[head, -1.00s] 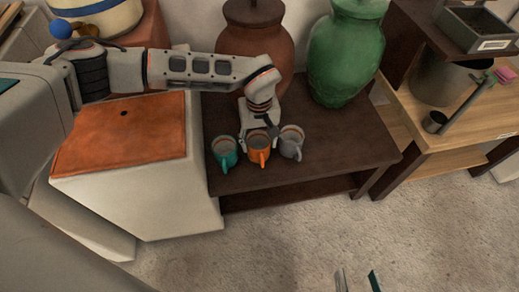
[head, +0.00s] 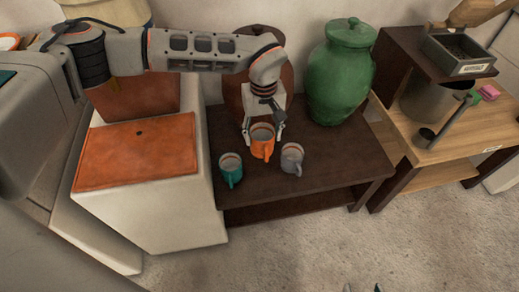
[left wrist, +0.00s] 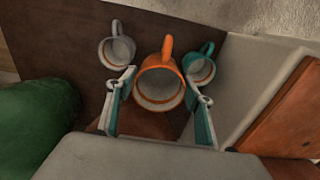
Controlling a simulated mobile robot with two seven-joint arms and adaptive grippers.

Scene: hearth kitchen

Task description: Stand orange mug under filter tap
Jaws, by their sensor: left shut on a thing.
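The orange mug (head: 262,141) is upright between the fingers of my left gripper (head: 263,132), which is shut on it. It appears to be held above the dark low table (head: 330,170). In the left wrist view the orange mug (left wrist: 160,86) sits between the teal-padded fingertips (left wrist: 158,100), its handle pointing away. The teal mug (head: 231,168) and grey mug (head: 292,158) stand on the table to either side. My right gripper (head: 362,288) shows only as two separated fingertips at the bottom edge. I cannot make out a filter tap.
A green lidded jar (head: 342,75) and a brown jar (head: 238,95) stand behind the mugs. A white block with an orange top (head: 135,155) is to the left. A cream vessel (head: 110,10) is cut off at top left. A wooden bench (head: 440,135) holding a pot is at right.

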